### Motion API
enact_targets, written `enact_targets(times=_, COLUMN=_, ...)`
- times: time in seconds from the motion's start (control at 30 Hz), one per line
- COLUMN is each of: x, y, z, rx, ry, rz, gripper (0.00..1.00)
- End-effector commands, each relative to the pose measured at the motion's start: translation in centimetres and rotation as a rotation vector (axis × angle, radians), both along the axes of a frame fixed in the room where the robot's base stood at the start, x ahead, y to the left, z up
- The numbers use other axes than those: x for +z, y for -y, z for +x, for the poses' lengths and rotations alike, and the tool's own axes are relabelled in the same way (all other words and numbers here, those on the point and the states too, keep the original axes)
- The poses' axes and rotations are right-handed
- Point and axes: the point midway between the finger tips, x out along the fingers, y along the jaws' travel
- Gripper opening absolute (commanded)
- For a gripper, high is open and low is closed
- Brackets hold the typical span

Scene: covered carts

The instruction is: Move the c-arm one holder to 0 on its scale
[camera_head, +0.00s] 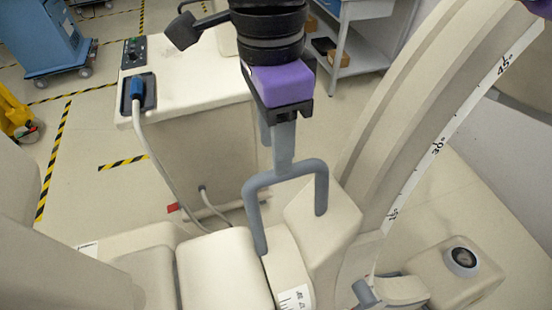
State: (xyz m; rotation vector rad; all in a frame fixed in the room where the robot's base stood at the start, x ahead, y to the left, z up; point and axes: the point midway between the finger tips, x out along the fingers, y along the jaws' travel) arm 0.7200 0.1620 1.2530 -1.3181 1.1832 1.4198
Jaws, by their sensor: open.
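The grey U-shaped handle (256,187) rises from the cream c-arm holder (320,225) in the lower middle of the head view. A small white scale label (295,298) sits below it at the bottom edge; its markings are partly cut off and I cannot read the setting. My gripper (275,158), purple and black with grey fingers, comes down from above. It is open and empty. Its nearer finger overlaps the middle of the handle's crossbar in the picture; the farther finger is partly hidden. I cannot tell whether they touch the handle.
The curved c-arm (400,110) carries a scale marked 45 and 30 and rises on the right. A cream cabinet (200,140) with a blue plug and cable stands behind left.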

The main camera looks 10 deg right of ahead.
Motion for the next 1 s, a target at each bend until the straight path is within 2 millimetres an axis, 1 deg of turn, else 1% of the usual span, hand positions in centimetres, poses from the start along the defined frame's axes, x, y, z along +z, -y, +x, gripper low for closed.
enact_targets(times=0.2, x=-2.4, y=0.0, z=-0.3, rx=0.001, ry=-0.003, rz=0.001, gripper=0.43)
enact_targets(times=0.4, x=-4.1, y=0.1, z=-0.4, rx=0.001, ry=-0.002, rz=0.0, gripper=0.43)
enact_targets(times=0.6, x=-4.7, y=0.1, z=-0.5, rx=0.001, ry=-0.001, rz=0.001, gripper=0.43)
enact_targets(times=0.87, x=-4.8, y=0.1, z=-0.4, rx=0.001, ry=0.0, rz=0.001, gripper=0.43)
enact_targets(times=0.97, x=-4.8, y=0.1, z=-0.5, rx=0.001, ry=0.0, rz=0.001, gripper=0.25)
enact_targets(times=1.0, x=-4.8, y=0.1, z=-0.5, rx=0.001, ry=0.0, rz=0.001, gripper=0.17)
